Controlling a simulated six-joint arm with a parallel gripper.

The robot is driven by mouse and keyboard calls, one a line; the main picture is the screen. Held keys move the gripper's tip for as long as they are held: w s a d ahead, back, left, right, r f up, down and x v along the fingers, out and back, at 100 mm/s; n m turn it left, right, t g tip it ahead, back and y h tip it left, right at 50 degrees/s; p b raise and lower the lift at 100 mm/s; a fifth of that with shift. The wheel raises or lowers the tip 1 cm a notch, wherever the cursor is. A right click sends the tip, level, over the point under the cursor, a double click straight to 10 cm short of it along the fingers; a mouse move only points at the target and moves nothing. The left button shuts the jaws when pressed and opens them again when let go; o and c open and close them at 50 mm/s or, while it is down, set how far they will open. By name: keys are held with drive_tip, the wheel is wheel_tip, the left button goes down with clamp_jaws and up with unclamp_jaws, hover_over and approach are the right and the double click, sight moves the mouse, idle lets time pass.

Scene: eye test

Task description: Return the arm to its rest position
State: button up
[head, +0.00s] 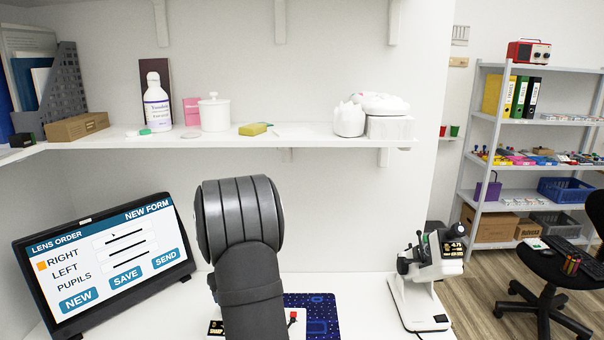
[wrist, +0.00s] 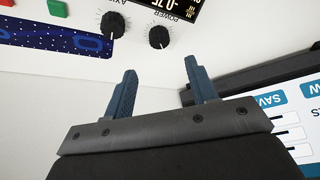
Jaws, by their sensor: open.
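My gripper (wrist: 160,66) shows in the wrist view with its two blue fingers apart and nothing between them. Its fingertips point towards a white device (wrist: 185,40) with two black knobs and a dark display, seen upside down. I cannot tell how far the fingertips are from it. In the head view my dark grey arm rises at the middle front and hides the gripper.
A tilted order screen (head: 110,262) stands left of my arm. A blue patterned mat (head: 322,312) lies under a partly hidden device. A white lens instrument (head: 420,290) stands right. A loaded wall shelf (head: 340,131) runs above. White counter shows between mat and instrument.

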drive_tip(key=v, duration=0.7)
drive_tip(key=shift+r, duration=0.35)
drive_tip(key=shift+o, duration=0.5)
drive_tip(key=shift+s+d, duration=0.15)
idle(1.8)
